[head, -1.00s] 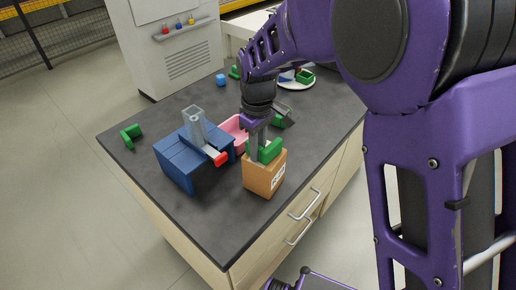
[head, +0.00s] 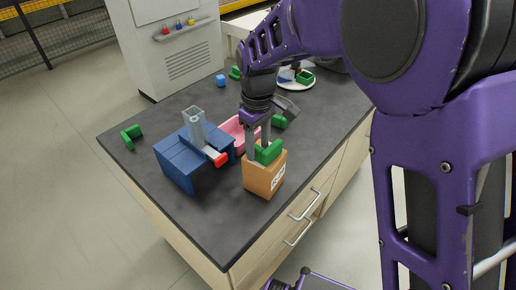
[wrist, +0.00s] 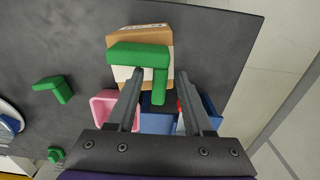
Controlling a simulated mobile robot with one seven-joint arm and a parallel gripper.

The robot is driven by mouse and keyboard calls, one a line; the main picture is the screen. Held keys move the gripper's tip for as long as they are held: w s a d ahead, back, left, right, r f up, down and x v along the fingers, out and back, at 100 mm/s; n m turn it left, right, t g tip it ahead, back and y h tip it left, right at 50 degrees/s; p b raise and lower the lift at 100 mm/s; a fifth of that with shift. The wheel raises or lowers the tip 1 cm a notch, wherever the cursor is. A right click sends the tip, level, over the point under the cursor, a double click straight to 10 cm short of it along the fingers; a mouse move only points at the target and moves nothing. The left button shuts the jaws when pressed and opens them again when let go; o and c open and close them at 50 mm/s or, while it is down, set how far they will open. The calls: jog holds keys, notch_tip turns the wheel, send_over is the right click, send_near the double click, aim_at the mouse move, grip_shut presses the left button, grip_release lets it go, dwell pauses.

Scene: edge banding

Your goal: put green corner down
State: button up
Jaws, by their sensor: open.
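A green corner (head: 268,152) lies on top of the orange-brown box (head: 265,178) near the front of the table. In the wrist view the green corner (wrist: 138,53) is L-shaped and lies on the box (wrist: 150,33), with one leg pointing back toward my gripper. My gripper (head: 257,152) is low over the box. In the wrist view my gripper (wrist: 160,76) has its two fingers spread, one on each side of that leg, with visible gaps. Whether a fingertip touches the corner or box cannot be told.
A blue block-like stand (head: 178,165) with a grey upright and red-tipped piece stands left of the box. A pink bin (head: 232,128) is behind. Other green corners lie at the left (head: 131,137) and behind the bin (head: 280,121). A plate (head: 296,84) is farther back.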

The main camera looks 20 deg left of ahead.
aim_at(258, 147)
notch_tip(258, 147, up, 10)
jog(key=shift+r+p, duration=0.25)
jog(key=shift+p, duration=0.1)
